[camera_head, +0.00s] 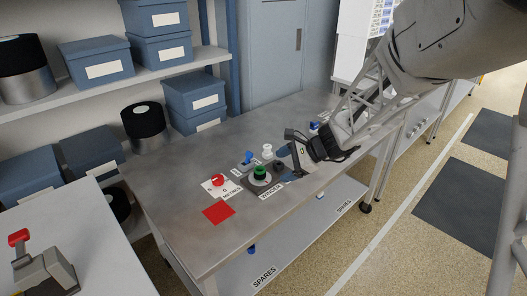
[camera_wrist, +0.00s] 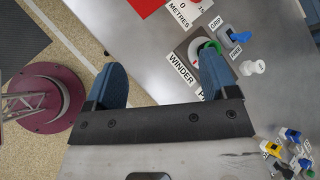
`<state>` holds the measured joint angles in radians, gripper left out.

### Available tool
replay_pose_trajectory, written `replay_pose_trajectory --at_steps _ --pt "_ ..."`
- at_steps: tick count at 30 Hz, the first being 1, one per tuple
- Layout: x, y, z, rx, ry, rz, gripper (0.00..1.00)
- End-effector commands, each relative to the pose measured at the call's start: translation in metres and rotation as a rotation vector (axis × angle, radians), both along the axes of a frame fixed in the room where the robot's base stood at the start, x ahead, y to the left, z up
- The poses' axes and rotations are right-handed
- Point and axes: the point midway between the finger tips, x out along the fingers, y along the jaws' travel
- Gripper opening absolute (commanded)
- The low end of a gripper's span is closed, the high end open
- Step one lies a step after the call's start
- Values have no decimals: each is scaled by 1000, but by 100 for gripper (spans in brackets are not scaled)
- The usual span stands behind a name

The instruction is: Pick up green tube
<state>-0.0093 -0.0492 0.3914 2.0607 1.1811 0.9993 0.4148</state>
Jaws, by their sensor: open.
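A green round piece (camera_head: 261,171) sits on a white disc on the dark plate labelled WINDER, and it is the clearest green thing in the head view. In the wrist view the green piece (camera_wrist: 209,45) shows only in part, beside and behind my right-hand finger. I cannot tell whether it is the tube. My gripper (camera_head: 291,160) is just right of it in the head view, above the bench. In the wrist view my gripper (camera_wrist: 162,82) has its two blue fingers wide apart with nothing between them.
In the wrist view, small yellow, blue and white pieces (camera_wrist: 292,135) lie at the lower right. The bench's left part is clear.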

Motion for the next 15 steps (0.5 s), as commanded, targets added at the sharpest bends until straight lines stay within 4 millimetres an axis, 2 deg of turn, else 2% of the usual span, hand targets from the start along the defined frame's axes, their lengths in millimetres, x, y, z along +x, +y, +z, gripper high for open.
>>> replay_pose_trajectory --at_steps 6,15 --pt "50 11 -40 126 117 -155 79" --pt "112 18 -98 286 267 -368 79"
